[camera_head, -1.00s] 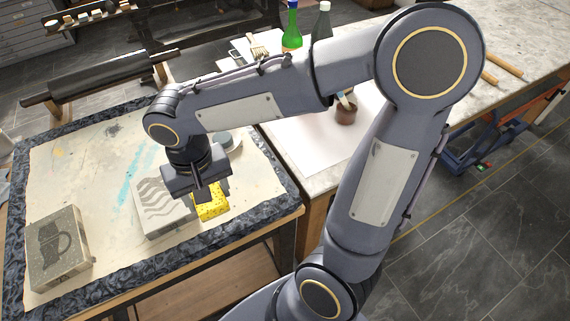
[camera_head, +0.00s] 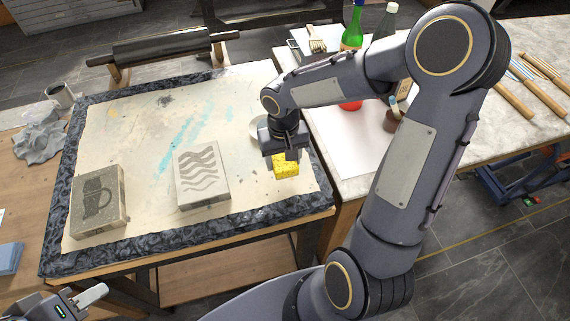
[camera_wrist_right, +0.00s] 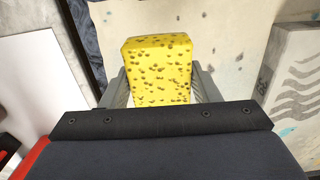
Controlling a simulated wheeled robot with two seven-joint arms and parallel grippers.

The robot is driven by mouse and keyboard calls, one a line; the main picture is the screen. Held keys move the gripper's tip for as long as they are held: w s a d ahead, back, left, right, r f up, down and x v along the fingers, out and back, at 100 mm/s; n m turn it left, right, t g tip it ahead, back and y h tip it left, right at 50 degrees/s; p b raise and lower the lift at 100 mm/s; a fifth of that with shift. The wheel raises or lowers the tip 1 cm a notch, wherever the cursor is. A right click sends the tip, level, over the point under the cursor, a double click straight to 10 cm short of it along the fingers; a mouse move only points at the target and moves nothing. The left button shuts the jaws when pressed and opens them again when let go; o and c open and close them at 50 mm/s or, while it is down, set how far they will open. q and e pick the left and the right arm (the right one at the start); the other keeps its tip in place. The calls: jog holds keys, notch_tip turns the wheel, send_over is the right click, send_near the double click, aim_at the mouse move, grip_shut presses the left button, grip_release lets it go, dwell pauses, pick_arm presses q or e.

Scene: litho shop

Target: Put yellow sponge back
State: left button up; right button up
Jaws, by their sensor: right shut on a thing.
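The yellow sponge (camera_head: 286,167) is at the right side of the paint-marked work table, with dark speckles on its faces. My right gripper (camera_head: 287,152) is shut on it from above. In the right wrist view the sponge (camera_wrist_right: 158,72) sits between the two grey fingers (camera_wrist_right: 160,88). I cannot tell for sure whether it is lifted clear of the table. Part of my left gripper (camera_head: 88,297) shows at the bottom left, away from the sponge. Its fingertips are too little shown to tell its opening.
A stone block with wavy lines (camera_head: 202,175) stands left of the sponge. Another block with a bag-like print (camera_head: 98,202) is at the table's left. A pale round dish (camera_head: 257,128) is behind my gripper. Green bottle (camera_head: 352,30) and brown pot (camera_head: 392,121) stand on the right counter.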

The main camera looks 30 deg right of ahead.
aim_at(285, 166)
jog(key=shift+w+d+f, duration=0.1)
jog(key=shift+d+f, duration=0.15)
jog(key=shift+f, duration=1.75)
jog(key=shift+f+b, duration=0.2)
jog(key=shift+b, duration=0.1)
jog(key=o, duration=0.9)
jog(key=shift+r, duration=0.1)
jog(key=shift+r, duration=0.1)
